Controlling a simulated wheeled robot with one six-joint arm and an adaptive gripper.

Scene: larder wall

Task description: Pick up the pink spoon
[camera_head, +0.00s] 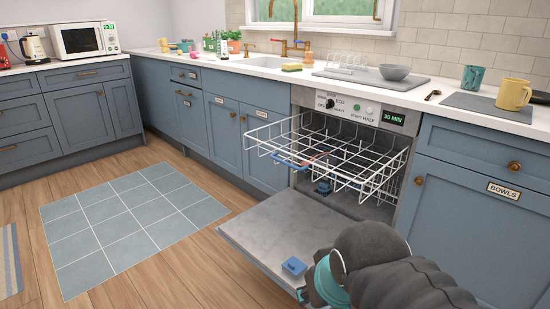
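A thin pinkish-red piece (318,157) lies at the front of the white wire upper rack (372,180); it may be the pink spoon, but it is too small to tell. A thin blue piece (292,164) is beside it, to the left. The rack is pulled out of the open dishwasher (352,108). My arm reaches in from the lower right, over the lowered door (275,232). My gripper (312,288) is at its end near the bottom edge, below and apart from the rack. Its fingers are mostly hidden, so I cannot see their opening.
A blue block (293,266) lies on the lowered door, close to my gripper. A small dark blue object (323,186) sits inside the dishwasher. A grey bowl (394,72), yellow mug (513,94) and teal cup (472,78) stand on the counter.

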